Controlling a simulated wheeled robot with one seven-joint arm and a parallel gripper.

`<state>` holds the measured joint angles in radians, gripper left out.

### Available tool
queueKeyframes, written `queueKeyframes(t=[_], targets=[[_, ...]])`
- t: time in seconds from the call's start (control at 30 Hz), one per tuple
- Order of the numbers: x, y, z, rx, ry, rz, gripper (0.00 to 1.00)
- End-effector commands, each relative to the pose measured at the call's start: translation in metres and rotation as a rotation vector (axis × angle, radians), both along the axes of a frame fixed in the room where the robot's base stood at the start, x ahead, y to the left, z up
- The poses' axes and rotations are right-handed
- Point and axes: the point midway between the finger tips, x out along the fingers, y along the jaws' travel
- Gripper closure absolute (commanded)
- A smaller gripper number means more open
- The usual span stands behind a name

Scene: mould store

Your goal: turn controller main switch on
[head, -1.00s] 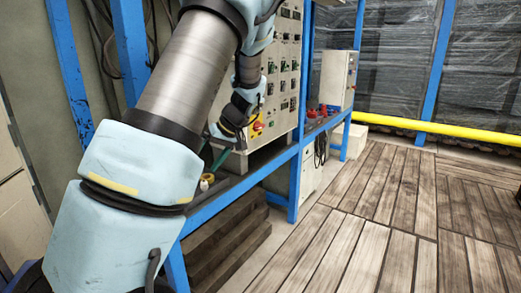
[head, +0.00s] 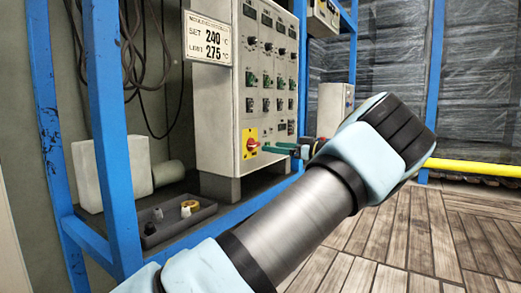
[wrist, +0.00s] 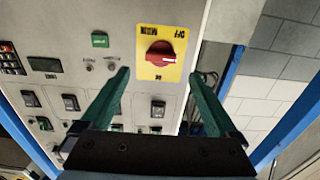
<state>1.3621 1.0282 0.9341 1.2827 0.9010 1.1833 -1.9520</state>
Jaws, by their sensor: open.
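The controller main switch is a red rotary knob on a yellow plate (head: 251,143) on the front of a grey control cabinet (head: 213,110). The wrist view shows the knob (wrist: 160,54) close up, its grip about level across the plate. The plate's MAIN and OFF lettering reads upside down there, with a shorter mark at the opposite edge. My gripper (head: 268,149) is open and empty, its green fingers pointing at the switch from the right. In the wrist view the fingertips (wrist: 160,73) are spread on either side of the plate, seemingly short of the knob.
A green button (wrist: 100,40) and small dials share the panel. A sign (head: 208,38) reads SET 240, LIMIT 275. A dark tray (head: 178,222) with small parts lies on the blue-framed shelf. Blue posts (head: 112,130) stand at left. The plank floor at right is clear.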

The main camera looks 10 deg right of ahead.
Motion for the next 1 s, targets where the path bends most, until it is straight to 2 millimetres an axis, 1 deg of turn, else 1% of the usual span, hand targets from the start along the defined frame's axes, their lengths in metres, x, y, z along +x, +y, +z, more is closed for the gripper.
queueKeyframes(t=[0.03,0.1,0.3,0.5,0.73,0.77,1.0], targets=[[0.007,0.008,-0.001,-0.002,0.001,0.004,0.05],[0.017,0.017,-0.001,-0.002,0.001,0.003,0.05],[0.038,0.036,-0.001,-0.001,0.003,0.002,0.05],[0.046,0.043,-0.001,0.000,0.003,0.000,0.05],[0.046,0.044,-0.001,-0.001,0.004,0.000,0.05],[0.046,0.044,-0.001,-0.001,0.004,0.000,0.06],[0.046,0.044,-0.001,-0.001,0.004,0.000,0.33]])
